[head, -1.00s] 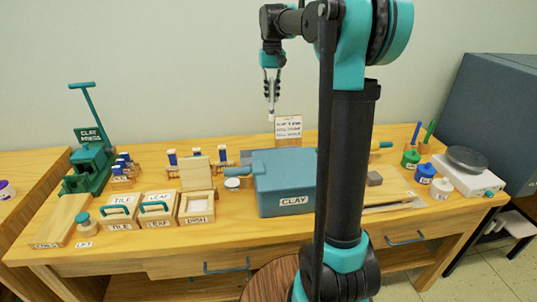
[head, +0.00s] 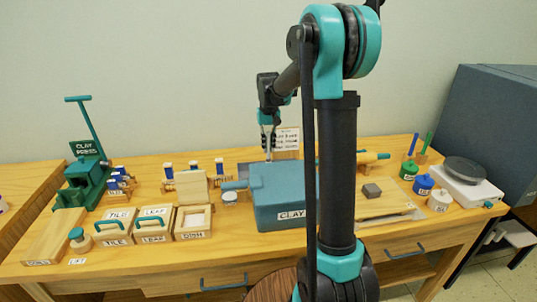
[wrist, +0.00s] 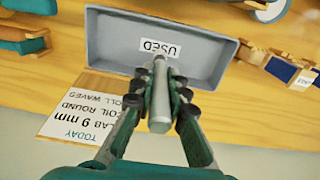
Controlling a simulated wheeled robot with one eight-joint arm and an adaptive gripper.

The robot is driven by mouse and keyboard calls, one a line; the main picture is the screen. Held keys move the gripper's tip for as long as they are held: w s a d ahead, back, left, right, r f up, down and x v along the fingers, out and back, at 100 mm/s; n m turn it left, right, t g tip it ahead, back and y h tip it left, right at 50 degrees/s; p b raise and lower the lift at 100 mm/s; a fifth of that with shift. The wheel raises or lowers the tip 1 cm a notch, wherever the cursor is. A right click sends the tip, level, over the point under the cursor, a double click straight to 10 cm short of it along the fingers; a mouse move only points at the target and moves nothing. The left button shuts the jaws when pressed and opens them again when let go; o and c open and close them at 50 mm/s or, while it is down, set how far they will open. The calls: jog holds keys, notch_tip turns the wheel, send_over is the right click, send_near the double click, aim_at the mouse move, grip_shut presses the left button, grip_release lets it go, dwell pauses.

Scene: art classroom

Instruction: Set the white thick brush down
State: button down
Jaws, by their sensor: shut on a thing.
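My gripper (head: 268,139) is shut on a pale, thick rod-like handle, the white thick brush (head: 268,156). In the wrist view the brush (wrist: 160,98) runs lengthwise between the fingers of the gripper (wrist: 166,90). In the head view it hangs pointing down. A grey tray labelled USED (wrist: 110,45) lies beyond the fingers in the wrist view, and the brush's far end overlaps its label. I cannot tell whether the brush touches the tray. In the head view the tray is mostly hidden behind the clay box.
A blue CLAY box (head: 285,190) stands in front of the gripper. A sign card (head: 288,140) stands close behind and right; it also shows in the wrist view (wrist: 85,108). Stamps with blue tops (head: 193,170) stand left. A green clay press (head: 88,165) is far left.

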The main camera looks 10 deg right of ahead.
aim_at(269, 132)
jog(key=shift+f, duration=1.85)
jog(key=shift+f, duration=0.1)
jog(key=c, duration=1.5)
grip_release()
notch_tip(269, 132, up, 12)
jog(key=shift+r, duration=0.15)
